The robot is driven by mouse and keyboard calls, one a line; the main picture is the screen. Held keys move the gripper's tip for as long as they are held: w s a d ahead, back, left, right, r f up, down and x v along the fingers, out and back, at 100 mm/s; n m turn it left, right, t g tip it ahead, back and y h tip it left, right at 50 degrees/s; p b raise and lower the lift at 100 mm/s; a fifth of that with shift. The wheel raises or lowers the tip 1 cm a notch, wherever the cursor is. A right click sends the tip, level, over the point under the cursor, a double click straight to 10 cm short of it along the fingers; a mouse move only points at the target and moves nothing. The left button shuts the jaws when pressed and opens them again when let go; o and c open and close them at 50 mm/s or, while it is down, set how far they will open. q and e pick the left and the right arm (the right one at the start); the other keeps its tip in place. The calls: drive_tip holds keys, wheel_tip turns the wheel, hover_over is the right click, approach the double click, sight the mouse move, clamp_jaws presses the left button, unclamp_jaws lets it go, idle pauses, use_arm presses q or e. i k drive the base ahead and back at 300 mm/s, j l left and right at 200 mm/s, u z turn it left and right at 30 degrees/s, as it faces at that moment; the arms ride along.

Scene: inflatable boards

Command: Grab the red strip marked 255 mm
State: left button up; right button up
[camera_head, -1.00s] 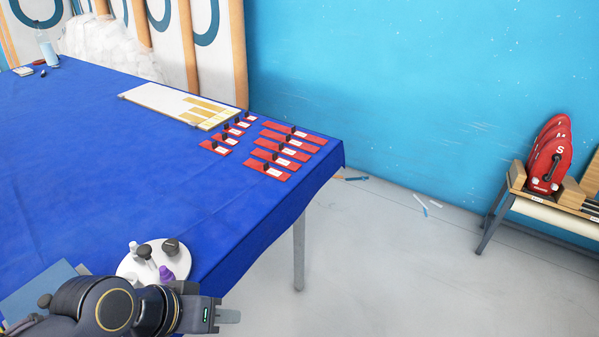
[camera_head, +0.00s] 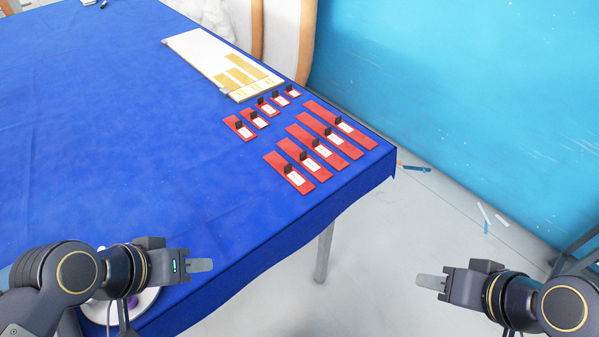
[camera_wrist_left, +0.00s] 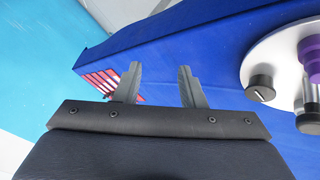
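Several red strips with white labels and black grips lie in two groups on the blue table near its right corner. The longer strips (camera_head: 317,153) are in front, and the shorter ones (camera_head: 239,128) are behind to the left. The labels are too small to read, so I cannot tell which is 255 mm. My left gripper (camera_head: 201,265) is over the table's front edge, apart from the strips; in the left wrist view (camera_wrist_left: 159,75) its fingers are apart and empty. My right gripper (camera_head: 431,282) is beyond the table to the right, seen edge-on, with nothing visible in it.
A white board with yellow strips (camera_head: 205,55) lies behind the red strips. A round white tray (camera_wrist_left: 262,50) with black and purple items stands by the front edge, mostly hidden by my left arm in the head view. The table (camera_head: 120,150) is clear at left. A blue wall (camera_head: 450,90) stands behind.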

sight(349, 149)
drive_tip(key=i+l+u, duration=0.2)
drive_tip(key=u, duration=0.15)
drive_tip(key=i+l+u, duration=0.4)
drive_tip(key=l+u, duration=0.25)
